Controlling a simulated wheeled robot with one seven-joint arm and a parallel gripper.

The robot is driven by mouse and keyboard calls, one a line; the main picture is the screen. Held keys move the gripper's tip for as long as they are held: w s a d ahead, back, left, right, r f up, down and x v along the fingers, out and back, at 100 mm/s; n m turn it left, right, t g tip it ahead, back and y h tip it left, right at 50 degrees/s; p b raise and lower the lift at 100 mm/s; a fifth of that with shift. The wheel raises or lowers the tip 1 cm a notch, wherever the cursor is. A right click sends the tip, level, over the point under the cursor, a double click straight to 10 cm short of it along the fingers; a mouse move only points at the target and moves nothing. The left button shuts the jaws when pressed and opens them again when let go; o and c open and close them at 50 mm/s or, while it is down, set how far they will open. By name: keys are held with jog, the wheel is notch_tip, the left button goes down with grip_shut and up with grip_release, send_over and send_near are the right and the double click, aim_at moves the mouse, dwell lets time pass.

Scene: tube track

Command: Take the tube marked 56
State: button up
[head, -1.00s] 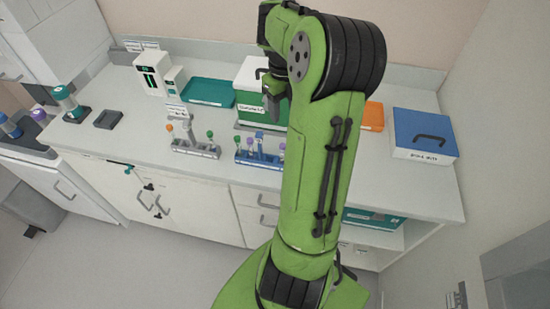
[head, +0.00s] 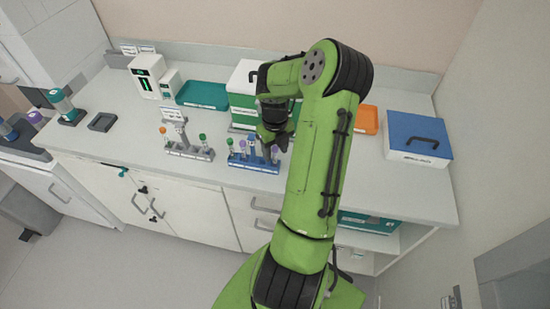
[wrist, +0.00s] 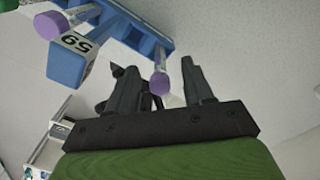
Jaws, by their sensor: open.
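A blue tube rack (head: 252,162) stands on the counter and holds purple-capped and green-capped tubes. In the wrist view the rack (wrist: 108,22) is at the upper left, with a white number label (wrist: 76,41) that looks like 59 or 56 at this tilt. A purple-capped tube (wrist: 160,78) shows between the fingers of my gripper (wrist: 155,66). The fingers are apart, and contact with it cannot be told. Another purple cap (wrist: 50,25) is left, near the label. In the head view my gripper (head: 274,146) is over the rack's right end.
A grey rack (head: 188,151) with orange-capped and green-capped tubes stands left of the blue one. A green-and-white box (head: 243,105) and a teal tray (head: 203,94) are behind. An orange tray (head: 367,119) and a blue-lidded box (head: 418,137) are to the right.

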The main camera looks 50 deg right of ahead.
jog(key=shift+f, duration=0.35)
jog(key=c, duration=0.9)
notch_tip(320, 180, up, 10)
jog(key=shift+r, duration=0.1)
